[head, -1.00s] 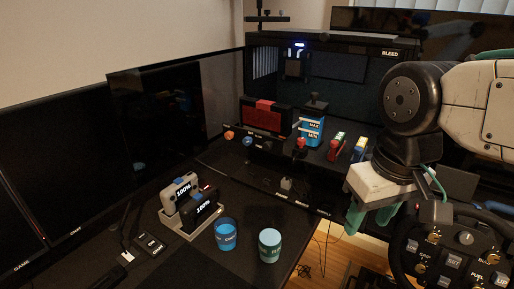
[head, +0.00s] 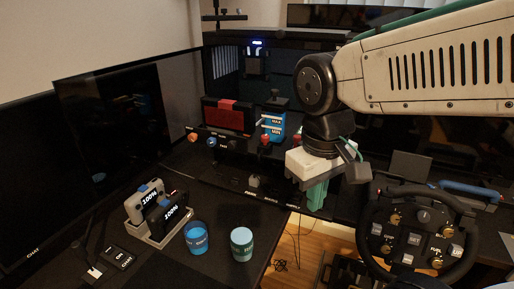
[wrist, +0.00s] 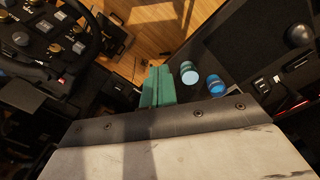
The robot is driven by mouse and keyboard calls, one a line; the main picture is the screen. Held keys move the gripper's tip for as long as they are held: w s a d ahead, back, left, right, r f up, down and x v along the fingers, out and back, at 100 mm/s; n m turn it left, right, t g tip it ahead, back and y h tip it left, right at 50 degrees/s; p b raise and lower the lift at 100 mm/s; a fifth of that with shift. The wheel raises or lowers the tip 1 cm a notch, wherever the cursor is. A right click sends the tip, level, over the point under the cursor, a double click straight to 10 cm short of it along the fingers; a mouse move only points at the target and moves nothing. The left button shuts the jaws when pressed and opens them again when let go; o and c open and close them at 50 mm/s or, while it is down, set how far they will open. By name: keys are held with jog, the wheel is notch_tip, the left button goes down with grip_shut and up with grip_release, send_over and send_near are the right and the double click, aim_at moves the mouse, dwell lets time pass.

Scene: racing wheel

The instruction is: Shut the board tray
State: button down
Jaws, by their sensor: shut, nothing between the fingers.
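My gripper (head: 317,196) hangs downward with its two green fingers together and nothing between them. They also show together in the wrist view (wrist: 158,86). In the head view it overlaps the right front part of a dark open case (head: 225,178), whose low front edge carries small labels. I cannot tell for sure which panel is the board tray. The area behind my gripper and arm is hidden, and contact cannot be made out.
A racing wheel (head: 420,235) stands to the right of my gripper. A blue cup (head: 196,238), a teal can (head: 242,244) and a charging dock (head: 160,232) are on the desk at left front. Monitors (head: 115,125) stand at left. Wooden floor (head: 310,238) shows between desk and wheel.

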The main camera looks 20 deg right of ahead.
jog(key=w+a+n+h, duration=0.1)
jog(key=w+n+h, duration=0.1)
jog(key=w+n, duration=1.2)
jog(key=n+t, duration=0.3)
jog(key=n, duration=0.8)
send_near(267, 157)
jog(key=s+a+r, duration=0.4)
jog(key=a, duration=0.1)
jog(key=w+d+f, duration=0.5)
jog(key=f, duration=0.4)
jog(key=shift+d+h, duration=0.35)
jog(key=shift+h, duration=0.05)
jog(key=shift+w, duration=0.25)
